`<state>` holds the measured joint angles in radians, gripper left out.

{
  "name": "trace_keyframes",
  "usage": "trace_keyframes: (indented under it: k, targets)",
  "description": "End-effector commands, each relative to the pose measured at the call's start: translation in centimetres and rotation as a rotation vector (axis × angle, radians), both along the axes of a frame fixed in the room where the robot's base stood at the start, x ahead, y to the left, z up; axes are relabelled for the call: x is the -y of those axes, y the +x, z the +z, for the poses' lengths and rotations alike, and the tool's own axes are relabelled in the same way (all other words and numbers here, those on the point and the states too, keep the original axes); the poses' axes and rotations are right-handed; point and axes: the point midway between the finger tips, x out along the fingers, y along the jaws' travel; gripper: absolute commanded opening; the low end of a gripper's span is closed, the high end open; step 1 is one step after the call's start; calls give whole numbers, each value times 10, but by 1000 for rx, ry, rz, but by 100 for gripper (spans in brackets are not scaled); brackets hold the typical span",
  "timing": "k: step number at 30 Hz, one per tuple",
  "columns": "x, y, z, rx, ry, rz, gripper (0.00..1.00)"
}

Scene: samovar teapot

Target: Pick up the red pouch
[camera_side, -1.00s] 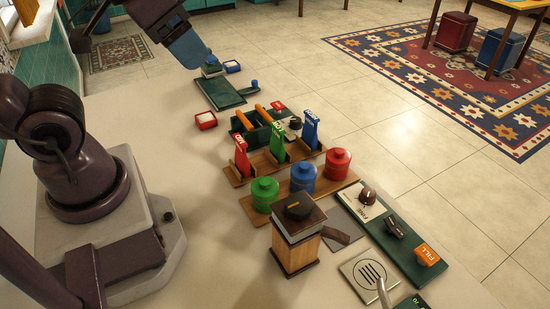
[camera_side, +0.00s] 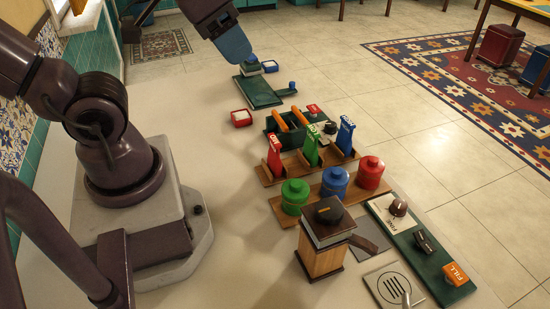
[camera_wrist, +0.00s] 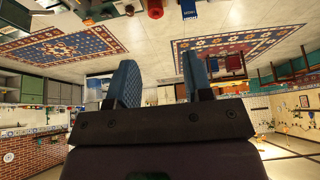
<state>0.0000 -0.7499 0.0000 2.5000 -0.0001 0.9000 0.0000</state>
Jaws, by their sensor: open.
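The red pouch (camera_side: 275,155) stands upright at the left end of a wooden rack (camera_side: 297,170), left of a green pouch (camera_side: 311,144) and a blue pouch (camera_side: 346,135). My gripper (camera_side: 240,60) is up at the back, in front of or above a green board in the side view, well apart from the red pouch. In the wrist view its two blue fingers (camera_wrist: 158,78) are spread with nothing between them. That view looks out over the room, and I cannot make out the red pouch there.
Green (camera_side: 294,197), blue (camera_side: 334,182) and red (camera_side: 370,173) canisters stand in front of the rack. A wooden grinder-like box (camera_side: 321,258) is nearer. Behind the rack are a tray with orange handles (camera_side: 290,122), a small red dish (camera_side: 241,118) and the green board (camera_side: 257,94).

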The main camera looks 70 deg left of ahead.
Motion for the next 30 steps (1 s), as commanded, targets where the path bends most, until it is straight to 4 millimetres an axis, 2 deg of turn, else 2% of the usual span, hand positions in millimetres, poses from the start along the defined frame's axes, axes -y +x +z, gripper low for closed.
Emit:
trace_keyframes:
  k: [7,11,14,17,20,24,27,30]
  targets:
    - [2,1,-5,-26,-1,-12,46]
    - [2,10,-24,-133,-19,-19,46]
    - [-2,24,-46,-245,-50,37,46]
    - [-9,40,-71,-345,-94,208,46]
    - [-20,55,-98,-424,-126,453,46]
    - [-41,73,-134,-457,-145,890,46]
    - [-55,83,-146,-415,-170,1162,46]
    - [-63,91,-146,-349,-222,1361,46]
